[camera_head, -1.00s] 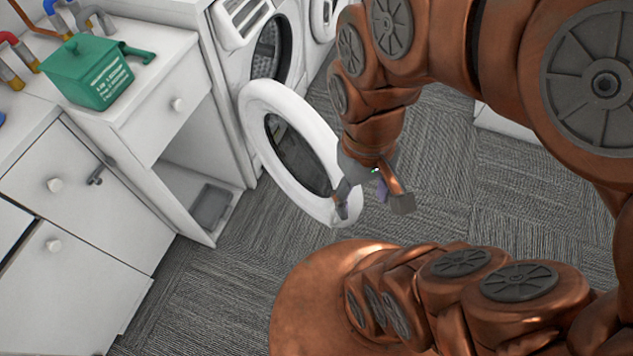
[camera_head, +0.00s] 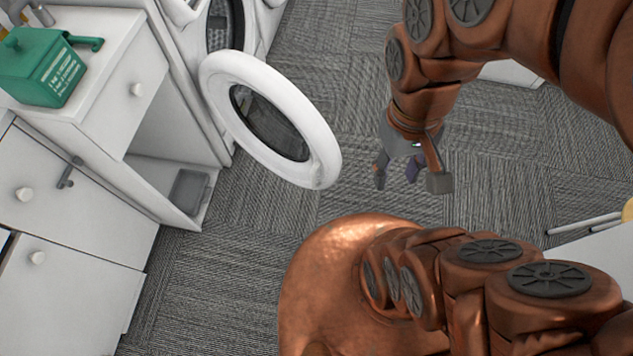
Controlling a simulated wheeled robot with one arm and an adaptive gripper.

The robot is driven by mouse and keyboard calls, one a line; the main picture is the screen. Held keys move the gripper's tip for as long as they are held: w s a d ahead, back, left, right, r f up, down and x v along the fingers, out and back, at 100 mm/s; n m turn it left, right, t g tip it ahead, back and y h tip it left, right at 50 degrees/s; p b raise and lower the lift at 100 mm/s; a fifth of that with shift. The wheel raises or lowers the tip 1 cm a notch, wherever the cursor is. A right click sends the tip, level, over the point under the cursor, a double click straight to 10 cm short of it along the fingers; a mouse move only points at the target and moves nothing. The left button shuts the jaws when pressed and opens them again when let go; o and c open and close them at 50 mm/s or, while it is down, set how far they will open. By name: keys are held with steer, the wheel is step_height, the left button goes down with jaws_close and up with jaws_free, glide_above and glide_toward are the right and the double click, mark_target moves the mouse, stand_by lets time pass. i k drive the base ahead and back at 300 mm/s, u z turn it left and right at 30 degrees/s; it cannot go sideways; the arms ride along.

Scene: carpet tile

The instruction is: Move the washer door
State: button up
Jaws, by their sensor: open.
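The washer door (camera_head: 317,137) is a thick white ring with a dark glass centre. It stands swung open, out from the front of the white washer (camera_head: 190,41), over the carpet. My gripper (camera_head: 409,181) is to the right of the door, with its fingers spread and nothing between them. A strip of carpet shows between the door's rim and the nearest finger, so they look apart. The washer's opening is only partly in view at the top.
A white cabinet (camera_head: 150,125) with round knobs stands left of the washer, with an open lower bay. A green box (camera_head: 42,68) sits on its top. Grey carpet (camera_head: 350,195) lies free around the door. A pale piece with metal bars (camera_head: 590,224) is at the right edge.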

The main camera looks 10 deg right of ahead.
mark_target(264, 112)
steer(key=k, duration=0.6)
steer(key=u, duration=2.1)
steer(key=i, duration=0.5)
steer(key=z, duration=0.05)
